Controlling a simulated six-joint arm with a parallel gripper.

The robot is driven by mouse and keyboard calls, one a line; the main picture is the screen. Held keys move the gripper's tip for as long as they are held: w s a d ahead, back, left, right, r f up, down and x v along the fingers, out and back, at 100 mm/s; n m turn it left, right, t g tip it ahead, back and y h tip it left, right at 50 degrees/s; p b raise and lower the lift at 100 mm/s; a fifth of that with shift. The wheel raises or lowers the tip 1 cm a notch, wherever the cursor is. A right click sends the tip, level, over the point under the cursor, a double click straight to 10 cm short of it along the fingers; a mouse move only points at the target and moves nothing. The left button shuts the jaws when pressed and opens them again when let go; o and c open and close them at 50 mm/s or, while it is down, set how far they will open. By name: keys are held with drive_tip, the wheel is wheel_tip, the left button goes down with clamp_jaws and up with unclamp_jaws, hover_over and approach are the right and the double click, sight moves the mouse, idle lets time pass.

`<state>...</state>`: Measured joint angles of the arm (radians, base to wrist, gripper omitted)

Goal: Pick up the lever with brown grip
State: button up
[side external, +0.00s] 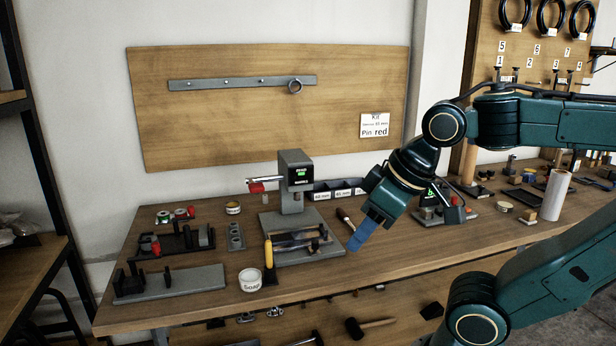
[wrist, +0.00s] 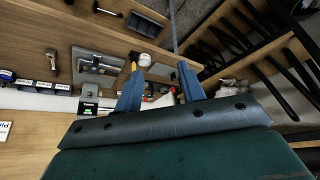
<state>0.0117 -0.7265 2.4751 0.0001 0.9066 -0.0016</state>
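The lever with a brown grip (side external: 343,214) appears to be the small brown-handled piece lying on the bench right of the grey press. In the wrist view, a similar brown-gripped piece (wrist: 53,62) lies at the left, outside the space between my fingers. My gripper (side external: 358,238) hangs tilted downward above the bench, close beside the lever in the side view; its blue fingers hide part of the area. In the wrist view my gripper (wrist: 160,70) has its two blue fingers apart, with nothing held between them.
A yellow-handled tool (side external: 268,253) and a white soap cup (side external: 250,280) are near the front. Labelled bins (side external: 340,190) stand behind. The bench's front right is clear.

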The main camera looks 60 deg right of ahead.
drive_tip(key=w+d+r+m+g+h, duration=0.1)
drive_tip(key=w+d+r, duration=0.25)
drive_tip(key=w, duration=0.35)
drive_tip(key=w+d+r+m+g, duration=0.1)
drive_tip(key=w+d+r+m, duration=0.15)
drive_tip(key=w+d, duration=1.05)
drive_tip(key=m+g+y, duration=0.1)
drive_tip(key=m+g, duration=0.3)
drive_tip(key=m, duration=0.2)
hover_over(352, 226)
wheel_tip(352, 226, down, 24)
drive_tip(key=shift+d+f, duration=0.2)
drive_tip(key=shift+f, duration=4.05)
drive_tip(key=shift+f, duration=0.1)
drive_tip(key=shift+f, duration=2.45)
